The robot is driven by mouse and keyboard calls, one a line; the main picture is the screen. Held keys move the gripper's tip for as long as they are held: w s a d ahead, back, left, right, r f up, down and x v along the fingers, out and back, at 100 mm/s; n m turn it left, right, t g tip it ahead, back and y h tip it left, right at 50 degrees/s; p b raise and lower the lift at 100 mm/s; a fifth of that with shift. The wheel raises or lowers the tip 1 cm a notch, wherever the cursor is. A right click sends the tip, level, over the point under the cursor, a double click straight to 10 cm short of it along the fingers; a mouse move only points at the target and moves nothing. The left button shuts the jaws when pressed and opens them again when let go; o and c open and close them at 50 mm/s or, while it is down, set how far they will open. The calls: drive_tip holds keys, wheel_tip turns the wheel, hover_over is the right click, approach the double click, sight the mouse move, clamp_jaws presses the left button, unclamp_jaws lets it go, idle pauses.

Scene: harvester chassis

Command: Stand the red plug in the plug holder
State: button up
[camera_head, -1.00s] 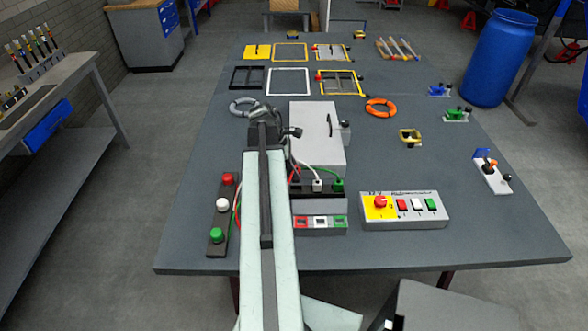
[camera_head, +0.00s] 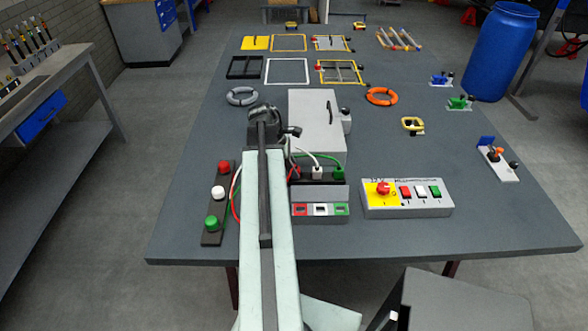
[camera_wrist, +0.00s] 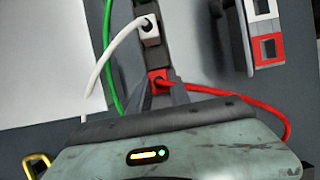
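The red plug (camera_wrist: 157,77) shows in the wrist view between the tips of my gripper (camera_wrist: 161,84), which look closed against its sides. Its red cable (camera_wrist: 240,94) runs off to the right. The plug is at the near end of the black plug holder (camera_wrist: 146,10); whether it is fully seated I cannot tell. The white plug (camera_wrist: 150,31) stands farther along the holder. In the head view, the holder (camera_head: 327,181) also bears the white plug (camera_head: 317,172) and the green plug (camera_head: 338,173).
A front panel with red, white and green framed sockets (camera_head: 320,209) lies just before the holder. A grey box (camera_head: 315,118) stands behind it. A button strip (camera_head: 217,205) is on the left, a control box (camera_head: 408,198) on the right. White and green cables pass close to my gripper.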

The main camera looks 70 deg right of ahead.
drive_tip(key=o, duration=0.5)
drive_tip(key=p+v, duration=0.7)
drive_tip(key=shift+r, duration=0.35)
drive_tip(key=shift+w, duration=0.1)
